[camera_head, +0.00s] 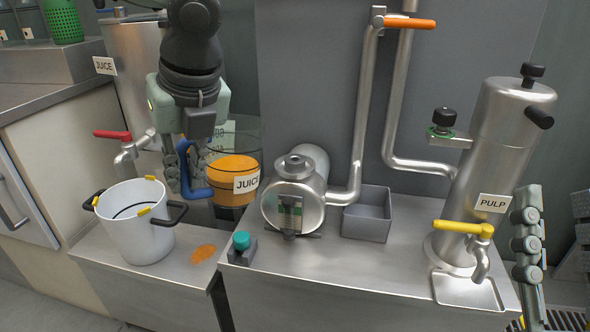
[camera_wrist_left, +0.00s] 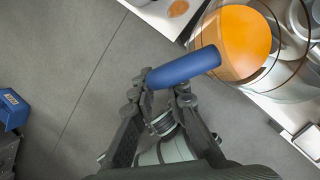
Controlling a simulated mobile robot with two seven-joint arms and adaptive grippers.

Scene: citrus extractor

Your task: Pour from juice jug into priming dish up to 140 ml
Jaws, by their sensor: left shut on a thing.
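The juice jug (camera_head: 247,163) is clear, with orange juice and a white JUICE label. My left gripper (camera_head: 188,170) is shut on its blue handle (camera_head: 200,192). The jug looks near upright, between the white pot and the metal machine. In the left wrist view the handle (camera_wrist_left: 185,68) lies between the fingers, with the juice in the jug (camera_wrist_left: 243,42) beyond. I cannot tell for sure which vessel is the priming dish; a grey square open container (camera_head: 368,222) stands right of the machine. My right gripper (camera_head: 527,245) is at the right edge, partly seen; its opening is unclear.
A white pot (camera_head: 135,235) with dark handles stands on the left bench, beside an orange spill (camera_head: 203,253). A steel machine (camera_head: 293,205) and pipes (camera_head: 362,110) stand right of the jug. The PULP tank (camera_head: 490,150) has a yellow-handled tap (camera_head: 465,229).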

